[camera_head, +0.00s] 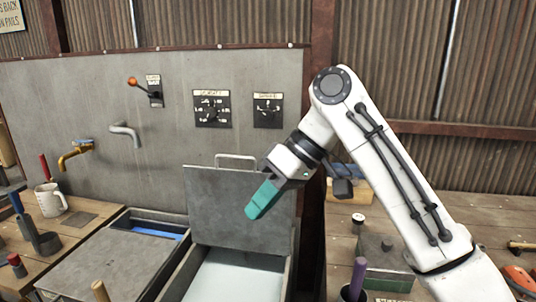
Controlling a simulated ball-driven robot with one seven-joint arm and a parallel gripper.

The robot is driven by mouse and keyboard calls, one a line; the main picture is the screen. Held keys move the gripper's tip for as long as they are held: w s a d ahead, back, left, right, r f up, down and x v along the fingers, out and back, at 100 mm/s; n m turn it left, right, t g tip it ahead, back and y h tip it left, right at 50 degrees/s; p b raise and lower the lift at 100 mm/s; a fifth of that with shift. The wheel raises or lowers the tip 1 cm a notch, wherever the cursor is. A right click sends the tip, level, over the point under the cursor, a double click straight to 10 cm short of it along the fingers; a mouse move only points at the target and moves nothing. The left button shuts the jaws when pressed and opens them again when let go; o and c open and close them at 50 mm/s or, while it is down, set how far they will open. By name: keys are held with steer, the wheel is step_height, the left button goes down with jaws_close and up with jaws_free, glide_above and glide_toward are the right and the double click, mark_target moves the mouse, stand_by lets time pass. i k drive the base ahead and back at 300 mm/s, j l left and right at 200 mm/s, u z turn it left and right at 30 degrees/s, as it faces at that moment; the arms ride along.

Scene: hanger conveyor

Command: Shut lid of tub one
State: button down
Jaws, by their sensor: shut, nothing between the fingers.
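A grey metal lid (220,206) with a wire handle (236,158) stands raised at the back of a tub (282,272) in the lower middle. The tub is open and its inside looks pale. To its left is a second tub with a flat grey lid (105,262) over most of it; a blue strip (155,233) shows at its back. No number is readable on either tub, so I cannot tell which is tub one. My gripper (251,211) has teal fingers that are shut and empty. It overlaps the right part of the raised lid in view; contact cannot be told.
A grey back panel carries a lever (140,85), dials (211,108), a spout (126,131) and a brass tap (75,153). A mug (49,199) stands on the left wooden bench. The right bench holds a box (385,263) and tools. A dark post rises right of the lid.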

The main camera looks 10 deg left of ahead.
mark_target(217, 199)
steer(key=i, duration=1.25)
